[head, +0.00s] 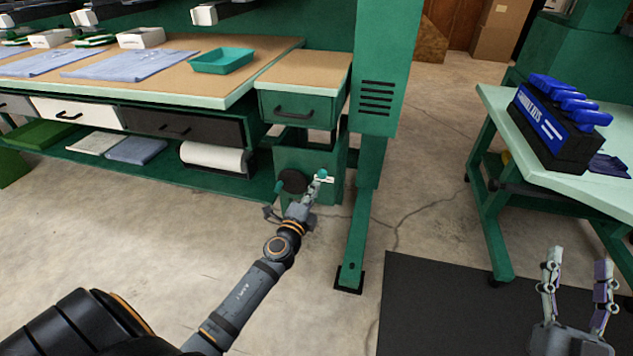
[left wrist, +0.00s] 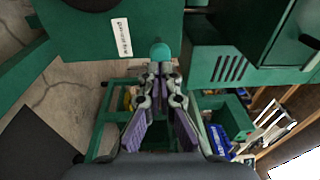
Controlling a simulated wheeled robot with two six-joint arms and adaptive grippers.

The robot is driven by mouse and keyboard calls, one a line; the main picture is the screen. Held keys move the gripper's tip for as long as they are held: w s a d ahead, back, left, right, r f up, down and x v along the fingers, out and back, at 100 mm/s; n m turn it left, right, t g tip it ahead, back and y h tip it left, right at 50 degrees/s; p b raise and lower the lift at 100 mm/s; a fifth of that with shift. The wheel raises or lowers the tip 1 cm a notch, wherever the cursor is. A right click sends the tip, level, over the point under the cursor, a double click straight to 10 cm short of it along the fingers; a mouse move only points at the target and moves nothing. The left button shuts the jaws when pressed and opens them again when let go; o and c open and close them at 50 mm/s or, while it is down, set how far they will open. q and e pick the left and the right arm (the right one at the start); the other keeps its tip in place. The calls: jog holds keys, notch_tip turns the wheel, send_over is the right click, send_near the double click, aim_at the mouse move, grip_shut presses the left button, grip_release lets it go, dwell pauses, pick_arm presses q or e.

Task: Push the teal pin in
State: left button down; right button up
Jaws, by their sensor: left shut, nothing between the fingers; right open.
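The teal pin (head: 322,174) stands out from the green box (head: 335,195) under the bench, beside a small white label (head: 328,180). The white label (left wrist: 121,37) is left of the pin there. My right gripper (head: 578,258) is open and empty at the lower right, far from the pin.
A black disc (head: 292,181) and another small teal piece (head: 279,187) sit left of the pin. A green post (head: 367,200) stands right of the box. A cart (head: 492,110) with blue-handled items (head: 565,120) is at right. A dark mat (head: 440,310) covers the front floor.

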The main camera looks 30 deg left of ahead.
aim_at(320, 176)
pick_arm(q)
jog(key=shift+w+a, duration=0.2)
jog(key=shift+w, duration=1.3)
pick_arm(e)
jog(key=shift+w+f+g, duration=0.15)
jog(key=shift+f+g, duration=0.1)
jog(key=shift+f, duration=0.3)
jog(key=shift+w+f+g, duration=0.15)
jog(key=shift+f+g, duration=0.1)
jog(key=shift+f, duration=0.25)
pick_arm(q)
jog(key=shift+w+r, duration=0.1)
pick_arm(e)
jog(key=shift+r, duration=0.1)
pick_arm(q)
jog(key=shift+w+a, duration=0.15)
jog(key=shift+w, duration=0.4)
jog(key=shift+w+a, duration=0.15)
jog(key=shift+w, duration=0.4)
jog(key=shift+w+b, duration=0.15)
jog(key=shift+b, duration=0.15)
pick_arm(e)
jog(key=r, duration=0.1)
jog(key=s+r+t, duration=0.1)
jog(key=r, duration=0.1)
jog(key=r+t, duration=0.1)
jog(key=shift+s+r, duration=0.35)
jog(key=shift+s, duration=0.05)
jog(key=shift+s+y, duration=0.1)
jog(key=shift+y, duration=0.2)
